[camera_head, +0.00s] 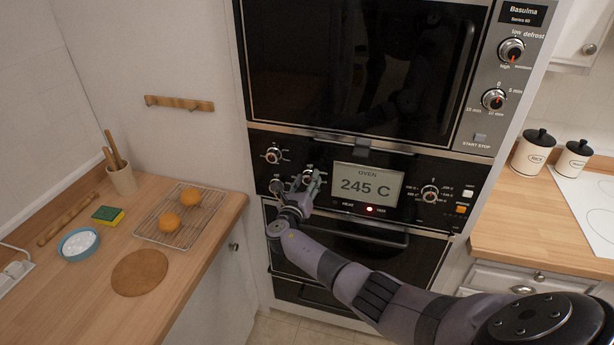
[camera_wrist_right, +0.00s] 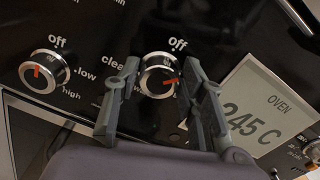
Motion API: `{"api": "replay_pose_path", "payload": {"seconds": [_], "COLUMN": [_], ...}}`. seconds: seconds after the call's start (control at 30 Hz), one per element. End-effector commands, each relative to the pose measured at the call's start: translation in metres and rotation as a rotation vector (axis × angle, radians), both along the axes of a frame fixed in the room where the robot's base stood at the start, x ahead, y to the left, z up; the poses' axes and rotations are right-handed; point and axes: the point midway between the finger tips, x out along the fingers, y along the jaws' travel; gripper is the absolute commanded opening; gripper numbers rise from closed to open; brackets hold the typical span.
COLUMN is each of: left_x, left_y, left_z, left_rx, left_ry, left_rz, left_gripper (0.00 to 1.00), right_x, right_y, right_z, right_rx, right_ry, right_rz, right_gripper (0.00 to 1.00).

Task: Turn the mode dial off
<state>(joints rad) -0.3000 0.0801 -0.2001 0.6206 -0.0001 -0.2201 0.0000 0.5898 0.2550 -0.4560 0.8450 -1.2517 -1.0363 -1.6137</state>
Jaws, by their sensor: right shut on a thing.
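The mode dial (camera_wrist_right: 158,75) is a round knob with a silver rim on the black oven panel. "Off" is printed above it and "clean" to its left. In the head view the dial (camera_head: 308,176) sits left of the oven display, partly hidden by my right gripper (camera_head: 299,187). In the right wrist view the fingers of that gripper (camera_wrist_right: 158,88) stand on either side of the dial, shut on it. My left gripper is not in view.
A second dial (camera_wrist_right: 45,72), marked off, low and high, sits left of the held one. The oven display (camera_head: 367,185) reads 245 C. The oven handle (camera_head: 365,236) runs below. A wooden counter (camera_head: 215,225) with a cooling rack (camera_head: 152,232) stands at left.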

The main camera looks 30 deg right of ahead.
Motion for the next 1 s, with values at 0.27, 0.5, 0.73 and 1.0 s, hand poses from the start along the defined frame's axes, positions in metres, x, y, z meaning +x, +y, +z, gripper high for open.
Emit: {"api": "replay_pose_path", "payload": {"seconds": [0.27,0.5,0.73,1.0], "left_x": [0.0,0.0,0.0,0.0], "left_y": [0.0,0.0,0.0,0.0], "left_z": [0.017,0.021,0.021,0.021], "left_rx": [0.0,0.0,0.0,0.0], "left_ry": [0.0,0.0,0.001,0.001], "left_rz": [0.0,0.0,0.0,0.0], "left_gripper": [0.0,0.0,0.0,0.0], "right_x": [-0.001,0.0,-0.001,-0.001], "right_y": [0.001,0.001,0.001,0.001], "right_z": [-0.001,-0.003,-0.005,-0.006], "right_rx": [-0.169,-0.305,-0.402,-0.466], "right_ry": [0.206,0.364,0.481,0.556], "right_rz": [0.0,-0.001,0.0,-0.002], "right_gripper": [0.1,0.1,0.1,0.1]}}
